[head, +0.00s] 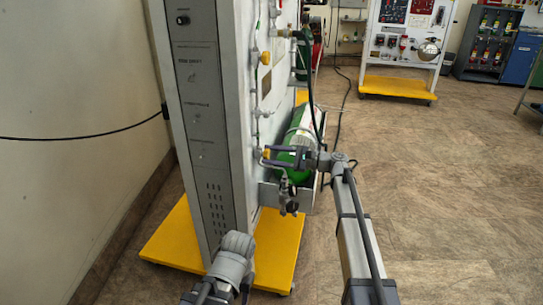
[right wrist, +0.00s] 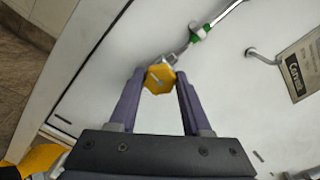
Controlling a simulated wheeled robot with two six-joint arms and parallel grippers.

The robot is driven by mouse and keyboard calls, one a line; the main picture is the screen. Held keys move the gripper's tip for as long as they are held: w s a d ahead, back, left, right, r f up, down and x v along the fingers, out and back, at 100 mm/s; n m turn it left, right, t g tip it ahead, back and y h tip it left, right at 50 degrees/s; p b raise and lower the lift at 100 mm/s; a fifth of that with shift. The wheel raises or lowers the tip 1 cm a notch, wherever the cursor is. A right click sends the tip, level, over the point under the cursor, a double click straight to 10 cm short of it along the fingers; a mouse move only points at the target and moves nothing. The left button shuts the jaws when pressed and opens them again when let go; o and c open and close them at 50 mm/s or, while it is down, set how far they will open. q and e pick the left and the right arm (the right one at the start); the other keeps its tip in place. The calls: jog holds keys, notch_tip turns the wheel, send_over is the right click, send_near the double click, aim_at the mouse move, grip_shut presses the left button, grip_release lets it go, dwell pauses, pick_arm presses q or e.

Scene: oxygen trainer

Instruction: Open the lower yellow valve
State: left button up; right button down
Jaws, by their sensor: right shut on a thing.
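The lower yellow valve (head: 265,154) is a small yellow knob on the side face of the tall grey trainer panel. In the right wrist view the yellow knob (right wrist: 159,79) is faceted and sits between the tips of my two purple-grey fingers. My right gripper (head: 266,155) reaches in from the right and is shut on this knob; it also shows in the right wrist view (right wrist: 160,77). An upper yellow valve (head: 265,57) sits higher on the same panel, clear of the gripper. My left gripper cannot be made out.
A green cylinder (head: 299,138) lies beside the panel, close behind my right gripper. The panel stands on a yellow base (head: 172,243). Another trainer board (head: 405,45) and a cabinet (head: 488,45) stand at the back. The floor on the right is clear.

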jog(key=shift+c, duration=1.8)
grip_release()
jog(key=shift+d, duration=0.1)
jog(key=v, duration=0.7)
jog(key=shift+d, duration=0.3)
jog(key=shift+s, duration=0.1)
